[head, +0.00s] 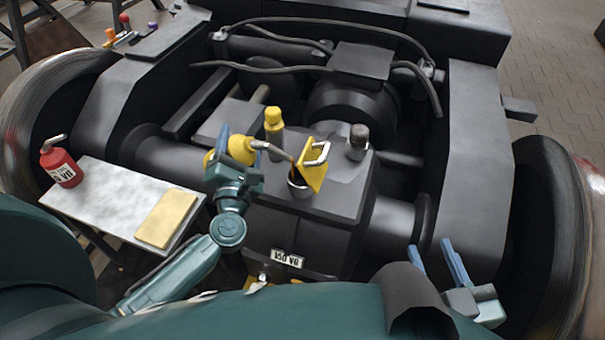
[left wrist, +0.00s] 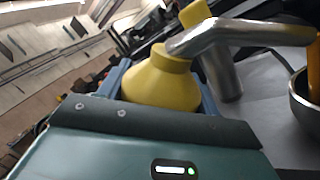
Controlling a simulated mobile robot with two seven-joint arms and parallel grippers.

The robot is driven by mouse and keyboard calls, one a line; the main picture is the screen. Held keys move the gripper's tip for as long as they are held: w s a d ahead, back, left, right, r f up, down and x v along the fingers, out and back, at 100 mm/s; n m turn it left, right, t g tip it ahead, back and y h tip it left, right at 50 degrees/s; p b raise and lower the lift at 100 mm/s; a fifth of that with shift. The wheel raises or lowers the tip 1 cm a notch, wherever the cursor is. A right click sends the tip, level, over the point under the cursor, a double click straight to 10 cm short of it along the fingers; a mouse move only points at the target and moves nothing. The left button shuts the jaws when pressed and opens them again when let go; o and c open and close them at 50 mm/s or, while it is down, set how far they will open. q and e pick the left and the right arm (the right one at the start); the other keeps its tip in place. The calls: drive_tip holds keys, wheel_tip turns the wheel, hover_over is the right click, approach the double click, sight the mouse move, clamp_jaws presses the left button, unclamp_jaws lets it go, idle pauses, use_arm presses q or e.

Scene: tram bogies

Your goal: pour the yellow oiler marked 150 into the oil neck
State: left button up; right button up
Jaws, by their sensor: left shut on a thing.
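The yellow oiler (head: 241,149) is tilted in my left gripper (head: 234,172), its grey spout pointing right. Its marking is hidden. The oiler's yellow body (left wrist: 160,82) also shows between the fingers in the left wrist view. The spout tip is just above the oil neck (head: 299,187), a round metal cup on the dark housing. An amber streak (head: 294,173) runs from the tip into the neck. A yellow flap with a handle (head: 314,170) stands up beside the neck. A plate (head: 287,259) on the housing front reads 150 VG. My right gripper (head: 437,264) is open and empty at lower right.
A red oiler (head: 61,166) and a tan pad (head: 167,218) are on the pale side table (head: 112,190). A yellow-topped post (head: 273,128) and a dark capped post (head: 357,143) rise from the housing near the neck. Hoses and frame beams surround it.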

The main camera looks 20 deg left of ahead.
use_arm(q)
drive_tip(key=shift+f+m+t, duration=0.15)
drive_tip(key=shift+m+t, duration=0.15)
drive_tip(key=shift+m, duration=0.5)
idle(1.8)
drive_tip(key=shift+d+r+m+h, duration=0.2)
drive_tip(key=shift+r+m+h, duration=0.1)
drive_tip(key=shift+m, duration=0.5)
idle(3.1)
